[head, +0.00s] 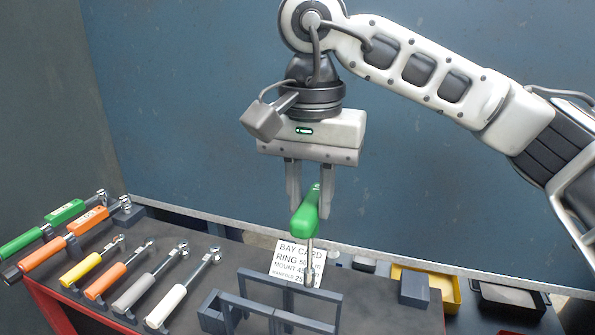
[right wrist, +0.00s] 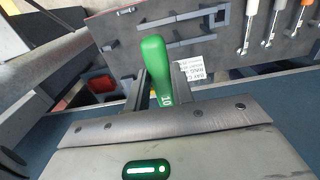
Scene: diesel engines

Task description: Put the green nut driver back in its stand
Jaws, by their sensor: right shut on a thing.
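The green nut driver (head: 305,219) has a green handle and a metal shaft pointing down to a socket end. My right gripper (head: 310,208) is shut on its handle and holds it roughly upright, slightly tilted. The handle (right wrist: 154,62) also shows between the fingers in the right wrist view. A dark grey frame-like stand (head: 262,276) is on the bench below. The socket end shows in front of or close to its upper bars; I cannot tell whether it touches them. My left gripper is not in view.
A white printed card (head: 288,255) lies behind the frame. Several tools with orange, yellow, grey and white handles (head: 166,305) lie in holders at the left. A yellow tray (head: 444,284) and a dark grey block (head: 414,289) are at the right. A blue wall stands behind.

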